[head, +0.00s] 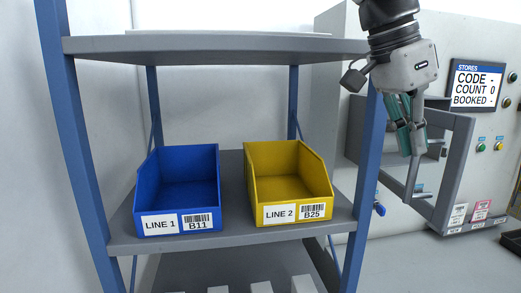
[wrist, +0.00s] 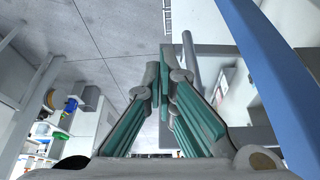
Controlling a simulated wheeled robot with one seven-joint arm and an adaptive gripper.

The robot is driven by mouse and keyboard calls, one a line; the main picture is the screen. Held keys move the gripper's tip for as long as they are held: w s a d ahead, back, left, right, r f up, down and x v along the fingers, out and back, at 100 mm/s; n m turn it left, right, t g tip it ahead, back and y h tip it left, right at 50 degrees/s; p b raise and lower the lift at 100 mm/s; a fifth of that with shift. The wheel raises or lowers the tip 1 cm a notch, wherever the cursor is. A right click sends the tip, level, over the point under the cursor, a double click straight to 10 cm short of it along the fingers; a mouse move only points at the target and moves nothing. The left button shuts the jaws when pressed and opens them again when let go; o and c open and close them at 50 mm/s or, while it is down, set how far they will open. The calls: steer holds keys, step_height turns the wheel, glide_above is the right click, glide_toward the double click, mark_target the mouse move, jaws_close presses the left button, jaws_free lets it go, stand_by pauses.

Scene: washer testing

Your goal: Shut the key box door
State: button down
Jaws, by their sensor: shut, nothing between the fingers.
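The key box door (head: 456,180) is a grey frame with a see-through middle. It stands open, swung out from the white cabinet front in the head view. A grey upright bar handle (head: 411,181) is on it. Part of the open box (head: 431,157) with inner ledges shows behind my gripper. My gripper (head: 414,149) points down at the door's upper left, close to the handle's top. Its green-padded fingers are together and empty. In the wrist view the fingertips (wrist: 159,70) are just left of a grey bar (wrist: 190,62); I cannot tell whether they touch it.
A blue-posted shelf rack (head: 362,190) stands close left of the door and my gripper. It holds a blue bin (head: 178,180) and a yellow bin (head: 290,180). A display (head: 477,85) and buttons are right of the door, with small label cards (head: 458,215) below.

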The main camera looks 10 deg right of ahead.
mark_target(443, 167)
steer(key=shift+s+d+f+p, duration=0.15)
steer(key=shift+d+f+p, duration=0.25)
steer(key=shift+d+f, duration=1)
steer(key=shift+s+d+f+p, duration=0.1)
steer(key=shift+d+f+p, duration=0.25)
steer(key=shift+d+f, duration=1.05)
steer(key=shift+d+r, duration=0.25)
steer(key=shift+r, duration=0.05)
